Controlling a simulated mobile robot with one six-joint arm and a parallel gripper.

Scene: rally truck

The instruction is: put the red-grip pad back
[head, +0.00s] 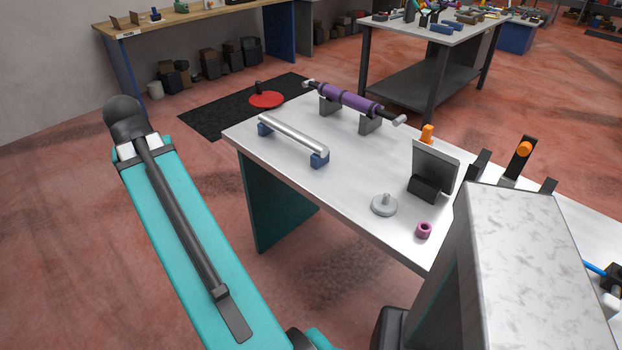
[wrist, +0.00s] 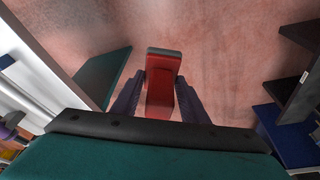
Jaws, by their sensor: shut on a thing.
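In the wrist view, my gripper (wrist: 161,86) is shut on a red block with a dark grey top edge, which looks like the red-grip pad (wrist: 163,68). The pad sits between the two dark fingers, above the reddish floor and clear of the tabletop. My gripper and the pad do not show in the head view. No place for the pad can be made out for certain in either view.
The white worktable (head: 270,150) holds a silver bar (head: 292,133) on blue blocks, a purple cylinder (head: 345,98) on grey supports, a dark upright plate (head: 434,165), a grey knobbed disc (head: 384,205) and a purple ring (head: 424,230). A blue bin (wrist: 288,137) shows right in the wrist view.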

